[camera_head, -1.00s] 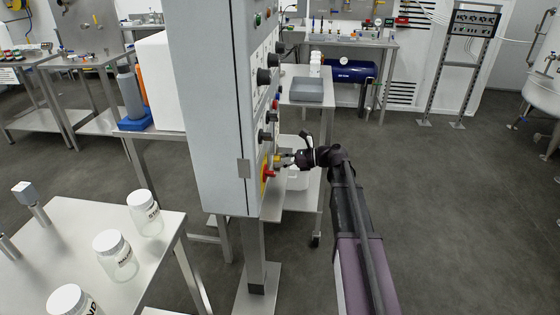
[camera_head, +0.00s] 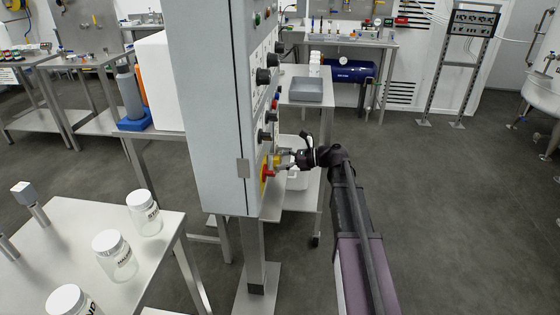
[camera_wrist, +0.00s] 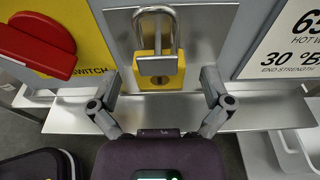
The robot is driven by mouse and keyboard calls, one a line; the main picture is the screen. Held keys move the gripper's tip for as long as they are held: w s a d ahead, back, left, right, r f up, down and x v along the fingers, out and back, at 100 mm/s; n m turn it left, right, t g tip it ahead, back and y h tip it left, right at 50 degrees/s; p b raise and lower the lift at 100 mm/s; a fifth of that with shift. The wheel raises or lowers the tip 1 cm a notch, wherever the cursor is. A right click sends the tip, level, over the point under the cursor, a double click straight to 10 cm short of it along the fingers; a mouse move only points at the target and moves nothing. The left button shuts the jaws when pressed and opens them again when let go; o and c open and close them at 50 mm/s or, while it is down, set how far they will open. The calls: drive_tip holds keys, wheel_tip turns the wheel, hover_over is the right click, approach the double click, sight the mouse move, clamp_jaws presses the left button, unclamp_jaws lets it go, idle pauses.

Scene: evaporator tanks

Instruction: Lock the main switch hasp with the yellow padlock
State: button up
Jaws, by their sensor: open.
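The yellow padlock (camera_wrist: 158,83) hangs upright in front of the cabinet face in the wrist view, its silver shackle (camera_wrist: 155,14) looping upward. A grey metal piece, seemingly the hasp (camera_wrist: 157,66), lies across the lower part of the shackle; I cannot tell whether the shackle passes through it or is closed. The red main switch handle (camera_wrist: 38,45) sits to the left on a yellow plate. My gripper (camera_wrist: 162,93) is open, one finger on each side of the padlock and apart from it. In the head view my gripper (camera_head: 286,159) is beside the red switch (camera_head: 268,172).
The grey control cabinet (camera_head: 210,130) stands on a post, with several knobs on its face. A table with glass jars (camera_head: 143,211) is at the lower left. A bench with a grey tray (camera_head: 312,90) stands behind. The floor to the right is clear.

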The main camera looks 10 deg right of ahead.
drive_tip(key=shift+f+v, duration=0.15)
drive_tip(key=shift+v, duration=0.8)
drive_tip(key=shift+f+v, duration=0.2)
drive_tip(key=shift+v, duration=0.8)
drive_tip(key=shift+f+v, duration=0.15)
drive_tip(key=shift+v, duration=0.8)
drive_tip(key=shift+d, duration=0.1)
